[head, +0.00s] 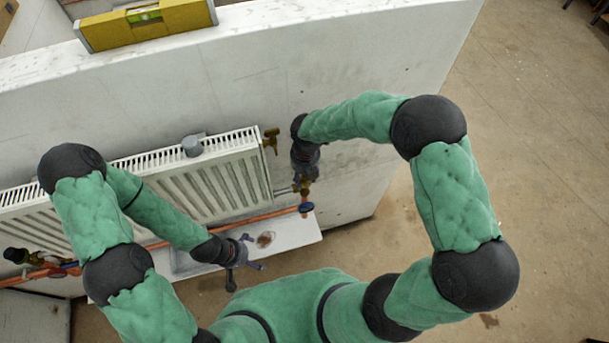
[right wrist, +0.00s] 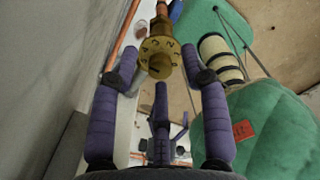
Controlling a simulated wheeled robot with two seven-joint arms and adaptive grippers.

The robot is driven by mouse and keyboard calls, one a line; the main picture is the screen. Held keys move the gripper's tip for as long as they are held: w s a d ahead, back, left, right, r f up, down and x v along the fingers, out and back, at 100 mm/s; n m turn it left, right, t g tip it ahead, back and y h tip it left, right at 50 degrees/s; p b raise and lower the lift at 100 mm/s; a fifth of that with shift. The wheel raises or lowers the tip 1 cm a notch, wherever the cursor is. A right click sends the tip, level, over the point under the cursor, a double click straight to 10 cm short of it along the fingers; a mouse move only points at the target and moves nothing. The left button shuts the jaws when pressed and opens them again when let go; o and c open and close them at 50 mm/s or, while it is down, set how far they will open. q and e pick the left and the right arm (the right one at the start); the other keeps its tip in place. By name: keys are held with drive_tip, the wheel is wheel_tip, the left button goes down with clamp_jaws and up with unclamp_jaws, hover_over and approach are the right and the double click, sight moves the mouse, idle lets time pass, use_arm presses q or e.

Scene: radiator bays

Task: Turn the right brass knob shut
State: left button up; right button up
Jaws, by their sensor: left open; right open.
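The right brass knob (right wrist: 160,57) has a round face with numbers, seen close up in the right wrist view. In the head view it shows as a small brass piece (head: 304,187) just below my right gripper, partly hidden by it. My right gripper (right wrist: 160,78) is open, its fingers spread to either side of the knob's near end. I see no finger closed on the knob; whether any touches it I cannot tell. My left gripper (head: 250,254) is open and empty above the white ledge, left of the knob.
A white radiator (head: 215,180) hangs on the pale wall, with a brass valve (head: 270,139) at its upper right. A copper pipe (head: 230,224) with a blue handle (head: 306,208) runs below. A yellow level (head: 145,24) lies on the wall top.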

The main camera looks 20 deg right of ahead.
clamp_jaws()
drive_tip(key=shift+m, duration=0.3)
